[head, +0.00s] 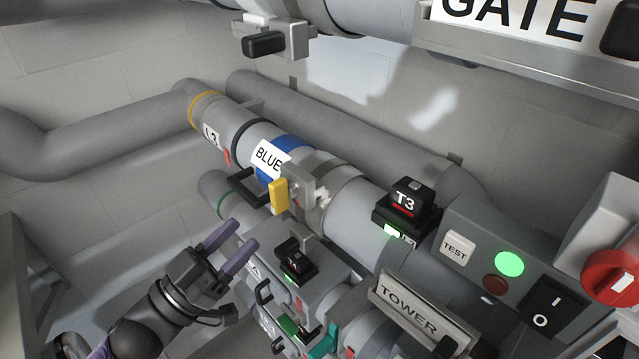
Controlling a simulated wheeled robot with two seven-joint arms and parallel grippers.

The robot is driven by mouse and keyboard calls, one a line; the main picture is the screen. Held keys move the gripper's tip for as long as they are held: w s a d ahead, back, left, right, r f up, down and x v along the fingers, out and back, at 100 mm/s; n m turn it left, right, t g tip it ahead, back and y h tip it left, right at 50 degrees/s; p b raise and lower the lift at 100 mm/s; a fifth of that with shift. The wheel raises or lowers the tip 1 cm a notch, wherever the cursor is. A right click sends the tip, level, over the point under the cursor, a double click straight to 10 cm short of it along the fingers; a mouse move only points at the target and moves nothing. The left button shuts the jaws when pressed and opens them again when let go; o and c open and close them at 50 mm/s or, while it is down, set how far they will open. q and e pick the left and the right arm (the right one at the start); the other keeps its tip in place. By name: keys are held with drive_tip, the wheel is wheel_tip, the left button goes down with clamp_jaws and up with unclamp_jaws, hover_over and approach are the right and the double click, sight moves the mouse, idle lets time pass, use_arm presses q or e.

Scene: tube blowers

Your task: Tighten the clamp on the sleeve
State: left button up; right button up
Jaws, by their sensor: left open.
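A grey pipe runs diagonally through the middle of the head view. A sleeve (293,145) with a blue band and a white BLUE label sits around it. A metal clamp (318,165) circles the pipe just right of the label, with a block and a yellow lever (279,195) on its near side. My left gripper (232,247) has purple fingertips. It is open and empty, below and left of the yellow lever and apart from it. The clamp's tightness cannot be told. My right gripper is not in view.
A black T3 box (405,204) sits on the pipe to the right. A panel holds a TEST button (457,247), a lit green lamp (509,264) and a black switch (542,307). A lower pipe with a black box (295,262) and a TOWER plate (408,306) crowds the space right of my gripper.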

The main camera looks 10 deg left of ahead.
sight(271, 195)
use_arm(q)
drive_tip(key=shift+h, duration=0.3)
drive_tip(key=w+r, duration=0.1)
drive_tip(key=w+d+r+p, duration=0.2)
drive_tip(key=w, duration=0.1)
drive_tip(key=shift+r, duration=0.25)
drive_tip(key=x, duration=0.1)
drive_tip(key=p+x, duration=0.1)
drive_tip(key=x, duration=0.1)
drive_tip(key=shift+d+f, duration=0.25)
drive_tip(key=shift+f, duration=0.05)
drive_tip(key=shift+w+d+r, duration=0.1)
drive_tip(key=shift+w, duration=0.05)
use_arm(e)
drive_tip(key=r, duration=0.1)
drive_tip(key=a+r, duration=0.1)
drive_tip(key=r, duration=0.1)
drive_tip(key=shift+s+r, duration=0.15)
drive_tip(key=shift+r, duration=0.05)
use_arm(q)
drive_tip(key=shift+c, duration=0.3)
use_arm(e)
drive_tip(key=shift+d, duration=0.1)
use_arm(q)
clamp_jaws()
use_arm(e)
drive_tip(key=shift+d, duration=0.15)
